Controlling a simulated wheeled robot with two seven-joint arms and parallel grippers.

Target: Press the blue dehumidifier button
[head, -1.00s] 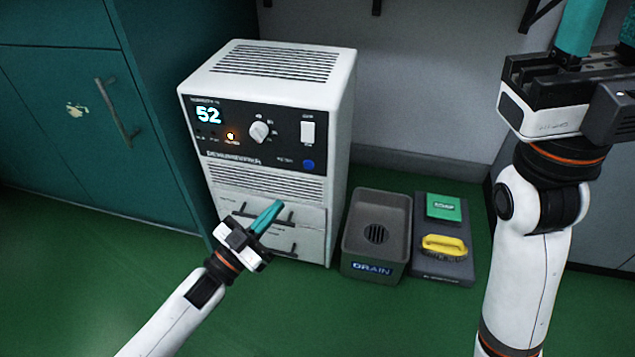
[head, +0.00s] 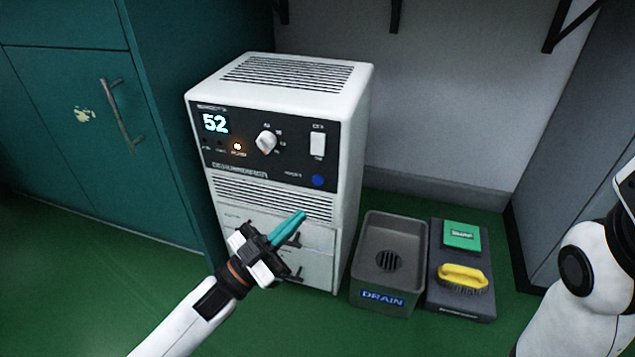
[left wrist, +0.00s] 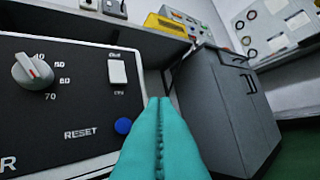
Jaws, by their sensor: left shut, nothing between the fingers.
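The white dehumidifier (head: 352,95) stands on the green floor, its black panel showing a lit 52. The blue button (head: 318,181) is at the panel's lower right, marked RESET in the left wrist view, where the button (left wrist: 123,126) sits just left of the fingers. My left gripper (head: 302,214) has its teal fingers shut and empty, in front of the dehumidifier, below and a little left of the button in the head view. In the left wrist view the fingertips (left wrist: 160,100) look apart from the button. My right arm shows at the right edge; its gripper is out of frame.
A grey drain tray (head: 366,248) stands right of the dehumidifier. A teal cabinet (head: 60,140) is at the left. The panel also has a knob (head: 265,142) and a white switch (head: 318,143).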

